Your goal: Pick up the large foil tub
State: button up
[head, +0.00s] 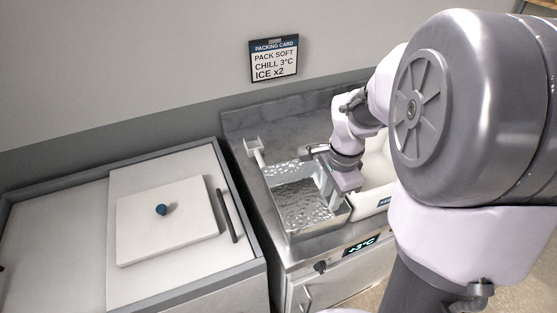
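A shiny silver rectangular container (296,223) with crinkled, glittering surfaces sits in the steel counter in the head view. It looks like foil, but I cannot tell for sure whether it is the large foil tub or a well of ice. My gripper (334,198) is over its right side, pointing down. The fingertips are small and partly hidden against the shiny surface. I cannot tell whether they touch it or hold anything.
A white bin (378,172) stands right of the container, partly behind my arm. A white handled item (255,148) lies at the counter's back left. Left is a chest with a white lid panel (140,225) and blue knob (161,210). A packing card (273,60) hangs on the wall.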

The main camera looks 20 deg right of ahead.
jog(key=b, duration=0.4)
send_over(317, 236)
jog(key=f, duration=1.1)
jog(key=shift+s+d+f, duration=0.1)
jog(key=shift+s+d, duration=0.25)
jog(key=shift+d, duration=0.05)
jog(key=f, duration=0.2)
jog(key=f+b, duration=0.2)
jog(key=f, duration=0.1)
jog(key=shift+w+a+f, duration=0.3)
jog(key=shift+w, duration=0.05)
jog(key=shift+r, duration=0.15)
jog(key=shift+c, duration=0.2)
grip_shut()
